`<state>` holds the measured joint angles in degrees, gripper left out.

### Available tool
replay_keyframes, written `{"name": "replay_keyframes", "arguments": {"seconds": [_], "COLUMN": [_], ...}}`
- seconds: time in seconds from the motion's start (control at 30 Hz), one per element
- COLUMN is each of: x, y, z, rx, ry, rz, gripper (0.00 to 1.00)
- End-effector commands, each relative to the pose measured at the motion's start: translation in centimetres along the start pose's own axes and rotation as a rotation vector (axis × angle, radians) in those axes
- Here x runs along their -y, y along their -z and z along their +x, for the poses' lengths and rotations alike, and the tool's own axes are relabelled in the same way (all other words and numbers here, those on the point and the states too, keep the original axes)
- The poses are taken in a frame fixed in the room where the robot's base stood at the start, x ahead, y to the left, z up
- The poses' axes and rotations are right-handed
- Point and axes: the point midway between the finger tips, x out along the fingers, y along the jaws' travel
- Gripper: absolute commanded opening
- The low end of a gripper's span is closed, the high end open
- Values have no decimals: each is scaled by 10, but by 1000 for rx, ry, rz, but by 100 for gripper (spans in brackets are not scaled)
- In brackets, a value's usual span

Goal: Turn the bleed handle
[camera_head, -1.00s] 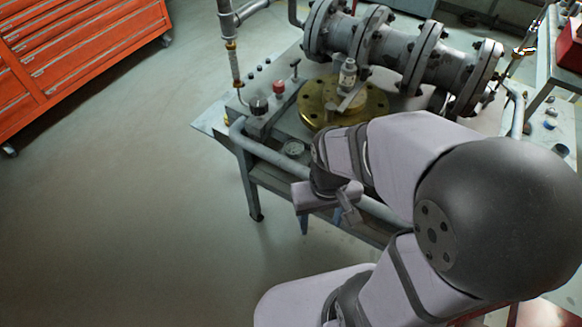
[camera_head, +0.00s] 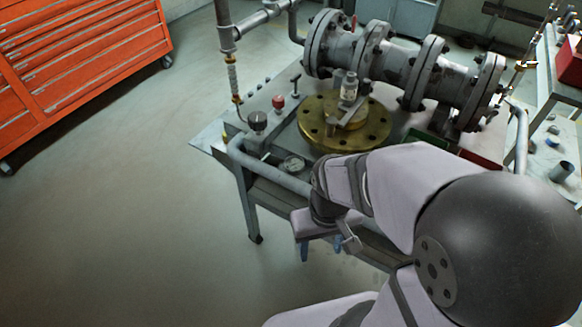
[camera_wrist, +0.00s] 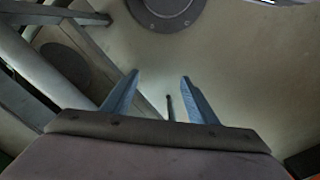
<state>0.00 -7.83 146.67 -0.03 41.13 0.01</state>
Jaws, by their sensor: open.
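My gripper (camera_head: 320,247) hangs beside the near edge of the workbench, pointing down. Its two blue fingers are apart with nothing between them, also in the wrist view (camera_wrist: 160,78). On the bench's left part stand a small T-shaped handle (camera_head: 295,80), a red knob (camera_head: 279,102) and a black round knob (camera_head: 257,121). I cannot tell which is the bleed handle. All are beyond my gripper, up and left in the head view, and apart from it. None can be made out in the wrist view.
A flanged grey pipe (camera_head: 395,55) lies behind. A rail (camera_head: 270,172) runs along the bench's near side. A red cabinet (camera_head: 85,55) stands far left; the floor between is clear.

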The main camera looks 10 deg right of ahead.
Motion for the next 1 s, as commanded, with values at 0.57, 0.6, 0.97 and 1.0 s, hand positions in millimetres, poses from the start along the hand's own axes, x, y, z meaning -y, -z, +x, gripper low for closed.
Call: {"name": "replay_keyframes", "arguments": {"seconds": [0.57,0.6,0.97,1.0], "x": [-3,-2,-4,-4], "y": [40,50,207,226], "z": [-53,-65,-148,-154], "rx": [-32,-38,80,114], "ry": [-93,-118,-536,-592], "rz": [-428,-532,-1599,-1687], "gripper": [27,27,27,27]}}
